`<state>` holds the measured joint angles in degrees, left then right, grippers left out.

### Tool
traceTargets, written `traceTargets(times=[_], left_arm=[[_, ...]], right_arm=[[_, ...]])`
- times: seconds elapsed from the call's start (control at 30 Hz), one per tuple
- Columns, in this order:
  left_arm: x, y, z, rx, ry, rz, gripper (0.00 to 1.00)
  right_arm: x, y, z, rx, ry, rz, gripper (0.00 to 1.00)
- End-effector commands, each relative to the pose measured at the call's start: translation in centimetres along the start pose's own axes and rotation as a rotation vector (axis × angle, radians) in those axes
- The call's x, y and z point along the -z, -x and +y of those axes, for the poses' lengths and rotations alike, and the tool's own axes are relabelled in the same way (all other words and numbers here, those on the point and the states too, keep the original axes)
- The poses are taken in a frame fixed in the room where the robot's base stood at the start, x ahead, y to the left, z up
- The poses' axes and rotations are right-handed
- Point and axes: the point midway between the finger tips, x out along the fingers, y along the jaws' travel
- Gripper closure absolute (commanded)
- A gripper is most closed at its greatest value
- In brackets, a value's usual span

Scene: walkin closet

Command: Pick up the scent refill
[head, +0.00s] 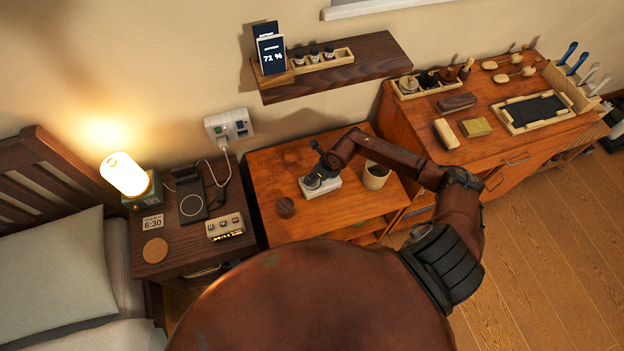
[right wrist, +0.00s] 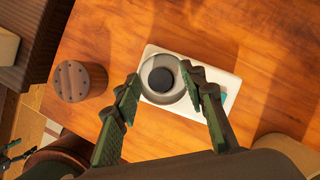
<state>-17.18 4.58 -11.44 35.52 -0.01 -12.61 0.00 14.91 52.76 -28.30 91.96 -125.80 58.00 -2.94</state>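My right gripper (right wrist: 162,78) is open, its fingertips on either side of a round pale-grey piece with a black centre (right wrist: 161,80), which looks like the scent refill. I cannot tell whether the fingers touch it. The piece sits on a white rectangular base (right wrist: 224,82) on the orange wooden cabinet. In the head view my right gripper (head: 318,174) hangs over the white base (head: 322,190) and largely hides the round piece. A brown round cap with small holes (right wrist: 80,81) stands to the left; it also shows in the head view (head: 285,207). My left gripper is out of view.
A beige cup (head: 376,175) stands right of the white base. A wall shelf (head: 350,68) with small bottles (head: 314,56) hangs behind. The dark nightstand (head: 180,256) is left, with a lit lamp (head: 125,175). The cabinet top near the cap is clear.

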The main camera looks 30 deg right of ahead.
Motion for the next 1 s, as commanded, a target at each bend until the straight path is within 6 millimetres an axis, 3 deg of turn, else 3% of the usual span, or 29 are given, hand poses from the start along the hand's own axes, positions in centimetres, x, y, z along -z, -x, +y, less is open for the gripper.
traceTargets(times=[0.5,0.83,1.0], left_arm=[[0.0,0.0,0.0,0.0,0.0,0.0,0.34],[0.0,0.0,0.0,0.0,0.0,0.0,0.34],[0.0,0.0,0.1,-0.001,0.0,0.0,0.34]], right_arm=[[0.0,0.0,0.0,0.0,0.0,0.0,0.99],[-0.1,0.3,0.0,0.0,0.0,-0.001,1.0],[-0.7,1.6,-0.1,0.001,0.001,-0.002,1.0]])
